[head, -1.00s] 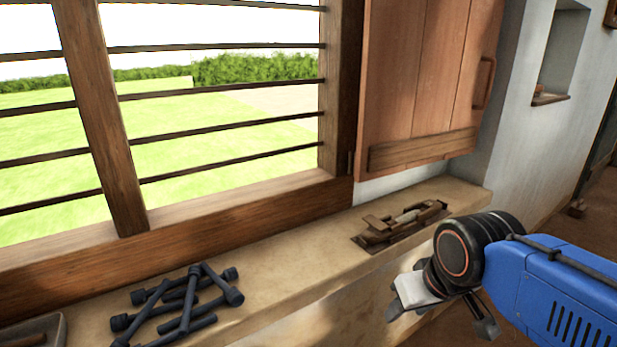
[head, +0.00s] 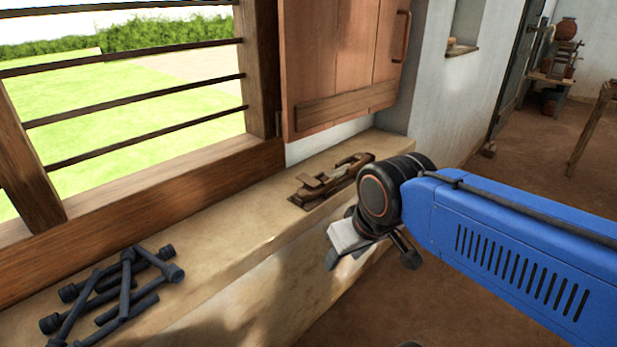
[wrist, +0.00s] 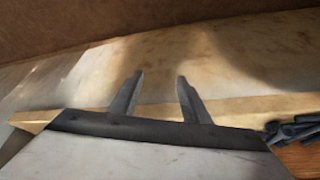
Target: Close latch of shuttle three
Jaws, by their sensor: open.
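A brown wooden shuttle (head: 322,184) lies on the window ledge in the head view, just left of my arm's end. A raised piece stands up at its near part; I cannot tell clearly whether that is its latch. No number shows on it. My gripper (head: 338,262) is in front of the ledge, lower than its top and apart from the shuttle. The wrist view shows the two fingers (wrist: 155,90) spread with nothing between them. The shuttle is not visible in the wrist view.
Several dark bobbins (head: 115,292) lie in a pile on the ledge (head: 225,235) at lower left. The wooden shutter (head: 345,60) hangs open above the shuttle. Barred window at left.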

